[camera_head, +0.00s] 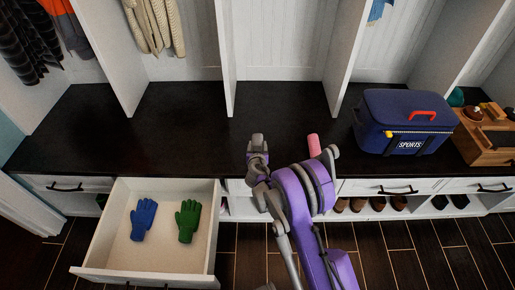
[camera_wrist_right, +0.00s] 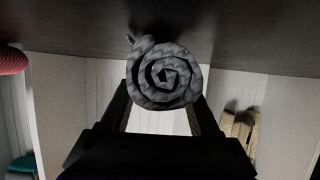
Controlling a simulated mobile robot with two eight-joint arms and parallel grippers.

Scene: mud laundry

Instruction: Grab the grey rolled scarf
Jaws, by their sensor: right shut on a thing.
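The grey rolled scarf (camera_wrist_right: 165,76) shows end-on as a spiral in the right wrist view, with a loose end at its upper left. My right gripper (camera_wrist_right: 165,108) is shut on it, one dark finger on each side. The scarf is close to the dark bench top; I cannot tell whether it touches. In the head view my right gripper (camera_head: 258,152) is over the front part of the bench, and the scarf cannot be clearly told apart from it there. My left gripper is not in view.
A pink roll (camera_head: 314,145) is on the bench (camera_head: 190,130) right of the gripper. A blue sports bag (camera_head: 405,115) and a wooden box (camera_head: 485,138) stand farther right. An open drawer (camera_head: 147,276) with blue and green gloves juts out at left. White dividers rise behind.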

